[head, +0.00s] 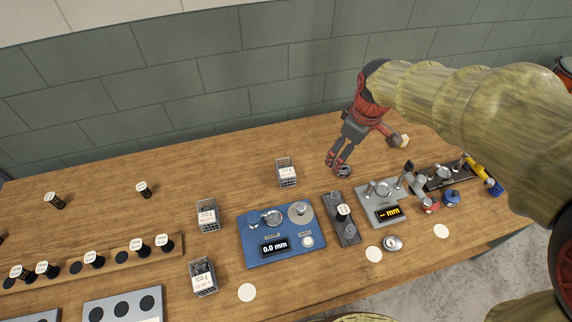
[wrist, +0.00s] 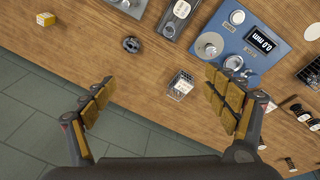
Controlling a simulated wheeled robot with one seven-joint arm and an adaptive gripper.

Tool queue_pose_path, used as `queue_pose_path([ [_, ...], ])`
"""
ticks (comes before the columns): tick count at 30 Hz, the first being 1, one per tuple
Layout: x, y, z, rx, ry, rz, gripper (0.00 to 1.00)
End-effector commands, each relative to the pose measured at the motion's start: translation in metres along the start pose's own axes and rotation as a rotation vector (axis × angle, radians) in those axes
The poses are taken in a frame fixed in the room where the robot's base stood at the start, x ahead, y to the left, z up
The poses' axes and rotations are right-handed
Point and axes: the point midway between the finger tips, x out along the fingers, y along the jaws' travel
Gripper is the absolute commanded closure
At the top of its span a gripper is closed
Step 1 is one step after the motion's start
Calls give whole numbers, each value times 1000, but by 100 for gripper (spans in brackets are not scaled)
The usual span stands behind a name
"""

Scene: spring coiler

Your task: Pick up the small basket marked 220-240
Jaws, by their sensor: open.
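Three small wire baskets with white labels stand on the wooden bench in the head view: a back one (head: 287,180), a middle one (head: 208,226) and a front one (head: 204,289). The labels' second lines are too small for me to read surely, so I cannot tell which is marked 220-240. My gripper (head: 335,164) is open and empty, to the right of the back basket. In the wrist view, a basket (wrist: 180,86) shows between the spread fingers (wrist: 160,82), nearer the right finger, and apart from them. Another basket (wrist: 311,73) is at the right edge.
A blue gauge plate (head: 262,240) reading 0.0 mm lies between the baskets and a grey gauge plate (head: 375,209). A dark ring (wrist: 131,44) and a yellow block (wrist: 45,19) lie on the bench. A rack with black cylinders (head: 120,257) is at left. Bare wood surrounds the back basket's rear.

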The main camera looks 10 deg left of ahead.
Motion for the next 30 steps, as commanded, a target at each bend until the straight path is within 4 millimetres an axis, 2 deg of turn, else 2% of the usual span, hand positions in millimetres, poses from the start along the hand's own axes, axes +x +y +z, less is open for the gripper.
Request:
queue_pose_path([
  [1, 4, 3, -16, -58, -12, -18, 8],
  [3, 18, 6, -36, -143, -23, -37, 7],
  [8, 54, 7, -77, -336, -45, -82, 7],
  [15, 118, -8, -128, -627, -68, -153, 7],
  [21, 170, -31, -155, -836, -77, -207, 7],
  [24, 189, -40, -161, -907, -78, -224, 7],
  [30, 210, -50, -165, -972, -79, -241, 7],
])
